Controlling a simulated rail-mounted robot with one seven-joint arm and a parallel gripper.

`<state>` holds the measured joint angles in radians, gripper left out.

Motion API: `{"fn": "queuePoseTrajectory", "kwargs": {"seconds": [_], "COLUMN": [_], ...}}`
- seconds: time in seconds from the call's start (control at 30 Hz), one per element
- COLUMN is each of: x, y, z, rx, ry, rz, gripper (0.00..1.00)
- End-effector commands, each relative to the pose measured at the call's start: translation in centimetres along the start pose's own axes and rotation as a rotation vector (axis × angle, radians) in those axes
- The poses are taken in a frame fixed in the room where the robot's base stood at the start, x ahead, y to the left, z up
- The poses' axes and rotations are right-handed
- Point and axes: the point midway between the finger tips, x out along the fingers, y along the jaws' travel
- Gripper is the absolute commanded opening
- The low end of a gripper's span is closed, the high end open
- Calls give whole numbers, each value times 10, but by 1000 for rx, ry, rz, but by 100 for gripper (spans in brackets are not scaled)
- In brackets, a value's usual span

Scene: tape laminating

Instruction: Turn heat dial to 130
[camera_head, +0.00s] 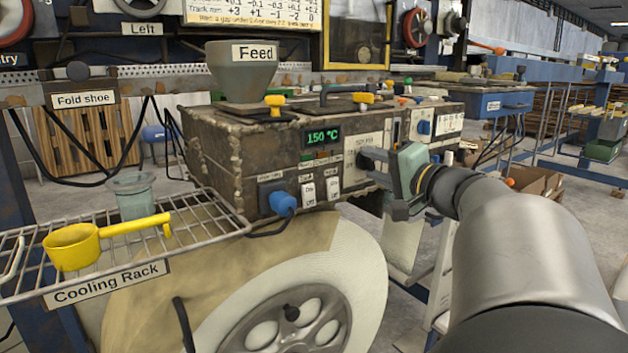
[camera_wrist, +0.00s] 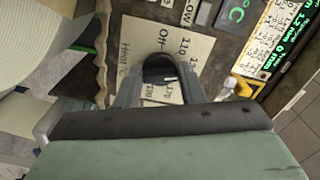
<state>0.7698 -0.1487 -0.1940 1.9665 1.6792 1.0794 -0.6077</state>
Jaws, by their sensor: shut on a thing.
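The heat dial (camera_wrist: 158,67) is a dark knob with a white pointer mark, on a pale scale plate (camera_wrist: 140,40) in the wrist view. The plate reads Heat °C, with Off and 110 legible; other numbers are partly covered. The pointer mark faces right in that view; its exact number is unclear. My gripper (camera_wrist: 158,88) is shut on the dial, one finger on each side. The green display (camera_head: 323,137) reads 150 °C.
A blue knob (camera_head: 283,203) and white switches (camera_head: 308,194) lie left of my gripper. A large roll (camera_head: 365,285) sits below. The Feed hopper (camera_head: 242,75) stands on top.

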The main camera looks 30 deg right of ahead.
Motion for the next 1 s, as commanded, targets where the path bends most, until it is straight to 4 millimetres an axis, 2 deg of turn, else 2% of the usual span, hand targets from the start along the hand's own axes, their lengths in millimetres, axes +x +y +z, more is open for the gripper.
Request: {"fn": "queuePoseTrajectory", "kwargs": {"seconds": [0.53,0.57,0.6,0.63,0.87,1.0], "x": [0,0,0,0,0,-7], "y": [0,0,0,0,0,-1], "z": [0,0,0,0,0,-1], "rx": [-27,-27,-27,-26,-26,-26], "ry": [1,1,1,0,0,2], "rz": [1,1,1,1,1,1], "gripper": [12,43,55,57,57,57]}}
